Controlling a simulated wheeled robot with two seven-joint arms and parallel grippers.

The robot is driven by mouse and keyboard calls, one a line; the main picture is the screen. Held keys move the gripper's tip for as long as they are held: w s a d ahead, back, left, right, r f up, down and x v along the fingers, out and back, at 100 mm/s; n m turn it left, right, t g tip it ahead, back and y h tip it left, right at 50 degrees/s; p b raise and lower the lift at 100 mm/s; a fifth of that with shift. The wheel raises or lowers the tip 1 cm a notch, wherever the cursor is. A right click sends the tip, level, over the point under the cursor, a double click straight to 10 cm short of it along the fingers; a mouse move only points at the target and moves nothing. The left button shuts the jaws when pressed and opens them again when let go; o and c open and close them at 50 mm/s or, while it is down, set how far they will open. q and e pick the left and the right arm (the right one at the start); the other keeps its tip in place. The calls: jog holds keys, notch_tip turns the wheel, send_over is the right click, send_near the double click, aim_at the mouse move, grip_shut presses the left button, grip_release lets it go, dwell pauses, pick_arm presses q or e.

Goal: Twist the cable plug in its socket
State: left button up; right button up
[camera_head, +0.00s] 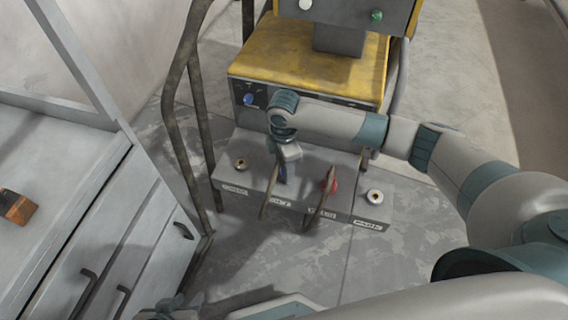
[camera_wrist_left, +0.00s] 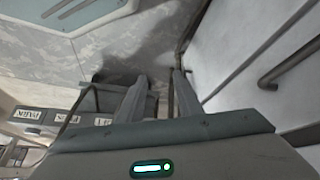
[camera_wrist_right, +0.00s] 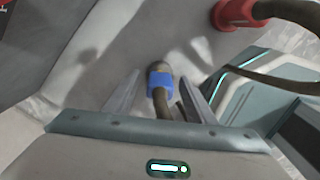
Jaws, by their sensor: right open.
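The blue plug (camera_head: 283,172) sits in a socket on the sloped grey front panel, and its brown cable hangs down. In the right wrist view the blue plug (camera_wrist_right: 160,82) lies between the spread fingers of my right gripper (camera_wrist_right: 162,88), with gaps on both sides. The red plug (camera_head: 329,185) is in the socket to its right and also shows in the right wrist view (camera_wrist_right: 233,14). My left gripper (camera_wrist_left: 158,80) is open and empty, away from the panel, low over the floor near the cabinet.
Bare sockets lie at the left (camera_head: 240,164) and right (camera_head: 374,196) of the panel. A yellow-topped machine (camera_head: 305,70) stands behind it. Dark metal rails (camera_head: 180,130) rise at its left. A grey cabinet (camera_head: 120,250) with handles stands at far left. Floor in front is open.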

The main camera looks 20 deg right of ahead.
jog(key=c, duration=1.2)
